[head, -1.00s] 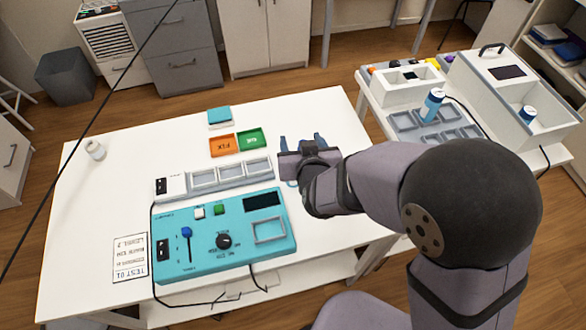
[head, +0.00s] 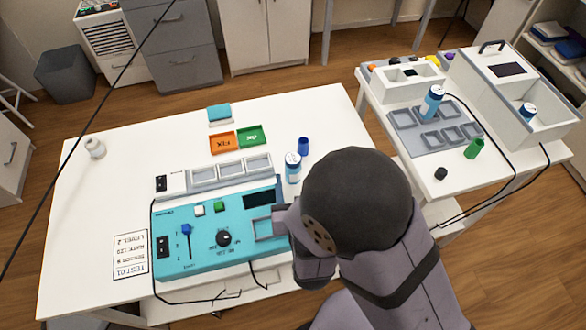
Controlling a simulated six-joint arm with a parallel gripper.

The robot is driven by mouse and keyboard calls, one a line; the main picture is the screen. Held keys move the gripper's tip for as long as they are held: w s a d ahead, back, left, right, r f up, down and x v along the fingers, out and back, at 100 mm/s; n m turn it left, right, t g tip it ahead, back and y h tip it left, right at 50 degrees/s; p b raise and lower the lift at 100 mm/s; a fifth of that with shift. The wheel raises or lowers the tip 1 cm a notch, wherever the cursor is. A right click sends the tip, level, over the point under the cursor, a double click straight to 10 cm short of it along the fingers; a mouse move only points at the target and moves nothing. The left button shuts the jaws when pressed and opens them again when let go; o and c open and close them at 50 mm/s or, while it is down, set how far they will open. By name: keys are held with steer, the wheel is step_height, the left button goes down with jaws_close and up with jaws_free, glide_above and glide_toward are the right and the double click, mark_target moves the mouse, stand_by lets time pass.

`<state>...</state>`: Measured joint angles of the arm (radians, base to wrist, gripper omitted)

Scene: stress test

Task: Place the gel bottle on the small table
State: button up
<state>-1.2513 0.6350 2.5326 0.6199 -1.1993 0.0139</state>
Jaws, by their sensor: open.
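A small white bottle with blue bands (head: 292,167) stands upright on the large white table (head: 300,112), right of the grey bin strip. I cannot tell for sure that it is the gel bottle. A blue-and-white bottle (head: 432,102) stands on the grey tray of the small table (head: 395,91), and another (head: 527,112) is in the white box there. My gripper (head: 282,218) is over the right end of the teal panel, below the banded bottle in the picture and apart from it. It is open; its fingers are mostly hidden by my arm.
A dark blue cup (head: 303,147) stands behind the banded bottle. Orange (head: 223,143) and green (head: 251,136) trays lie left of it. On the small table are a green cup (head: 473,149), a black round piece (head: 440,173) and a white box (head: 550,125). The small table's front is mostly clear.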

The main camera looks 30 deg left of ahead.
mark_target(294, 172)
steer(key=shift+w+a+f+b, duration=0.3)
steer(key=shift+w+f+b, duration=0.2)
steer(key=shift+b, duration=1.95)
steer(key=shift+w+a+r+b, duration=0.15)
steer(key=shift+b, duration=0.4)
steer(key=shift+p+x, duration=0.4)
steer(key=shift+x, duration=2.2)
steer(key=shift+a, duration=0.1)
steer(key=c, duration=1.3)
